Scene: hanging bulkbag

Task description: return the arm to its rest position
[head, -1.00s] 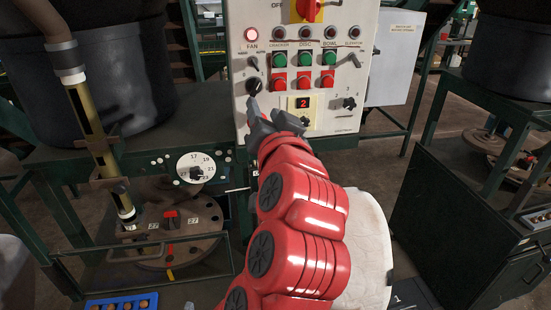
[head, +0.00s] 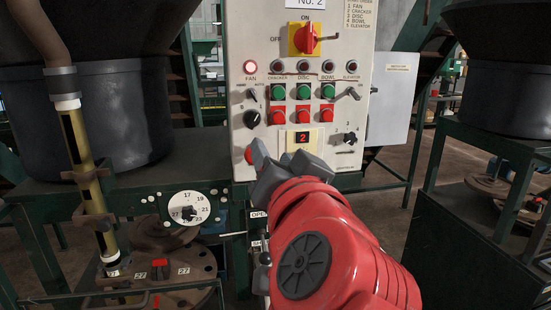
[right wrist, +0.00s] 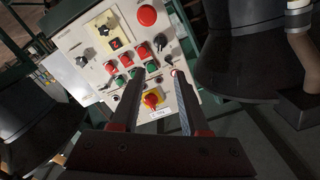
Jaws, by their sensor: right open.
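My right arm (head: 345,255), red with a dark round cap, reaches up from the bottom of the head view. Its grey right gripper (head: 284,162) is open, with nothing seen between the fingers, in front of the lower part of the control panel (head: 240,100). In the right wrist view the two long fingers (right wrist: 158,88) stand apart, with the panel (right wrist: 75,40) tilted beyond them. A red button (head: 249,156) shows beside the left fingertip in the head view. Whether the finger touches it I cannot tell. My left gripper is not in view.
The panel carries a yellow-red switch (head: 303,39), a lit fan lamp (head: 250,67) and several buttons. A large dark drum (head: 90,120) and brown pipe (head: 72,135) stand left. Another machine (head: 480,215) stands right. Open floor (head: 400,165) shows between.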

